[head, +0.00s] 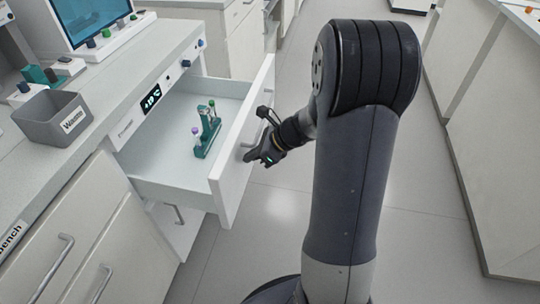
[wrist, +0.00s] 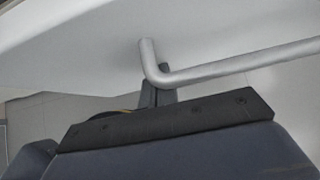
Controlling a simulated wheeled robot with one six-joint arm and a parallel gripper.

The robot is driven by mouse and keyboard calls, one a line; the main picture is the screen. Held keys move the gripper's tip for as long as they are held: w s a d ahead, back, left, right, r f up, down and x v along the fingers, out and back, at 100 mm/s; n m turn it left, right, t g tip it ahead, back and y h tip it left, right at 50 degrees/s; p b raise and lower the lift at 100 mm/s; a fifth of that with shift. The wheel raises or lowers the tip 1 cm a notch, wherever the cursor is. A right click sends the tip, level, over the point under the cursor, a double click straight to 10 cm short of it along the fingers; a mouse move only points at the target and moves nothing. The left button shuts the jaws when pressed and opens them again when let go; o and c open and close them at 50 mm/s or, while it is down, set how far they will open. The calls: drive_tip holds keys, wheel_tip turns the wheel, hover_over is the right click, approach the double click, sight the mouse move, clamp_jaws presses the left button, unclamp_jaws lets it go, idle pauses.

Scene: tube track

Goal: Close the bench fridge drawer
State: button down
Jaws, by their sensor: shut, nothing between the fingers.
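The bench fridge drawer (head: 243,148) stands pulled out from the bench, its white front facing my arm. A teal rack (head: 207,133) with a few capped tubes stands inside it. My gripper (head: 250,158) is at the outer face of the drawer front, beside its bar handle. In the wrist view the grey handle (wrist: 230,66) runs across to the right, and my gripper (wrist: 158,92) is just below its bent left end. The fingers are shut with nothing between them. I cannot tell whether the fingertips touch the handle or the drawer front.
A grey waste bin (head: 52,118) sits on the bench top, left of the drawer. A monitor (head: 88,18) stands behind it. Cabinet doors with bar handles are below the bench. The floor (head: 270,215) in front of the drawer is clear. Another counter (head: 505,130) is at the right.

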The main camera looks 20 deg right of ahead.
drive_tip(key=w+a+p, duration=0.3)
drive_tip(key=w+a, duration=0.4)
drive_tip(key=a, duration=0.4)
drive_tip(key=w+a+p, duration=0.4)
drive_tip(key=w+a, duration=0.4)
drive_tip(key=a, duration=0.3)
drive_tip(key=shift+a+r, duration=0.15)
drive_tip(key=shift+w+a+r, duration=0.1)
drive_tip(key=shift+w, duration=0.05)
drive_tip(key=s+d+r, duration=0.6)
drive_tip(key=d, duration=0.3)
drive_tip(key=shift+s+d+r+p, duration=0.3)
drive_tip(key=shift+d+p, duration=0.05)
drive_tip(key=shift+p, duration=0.1)
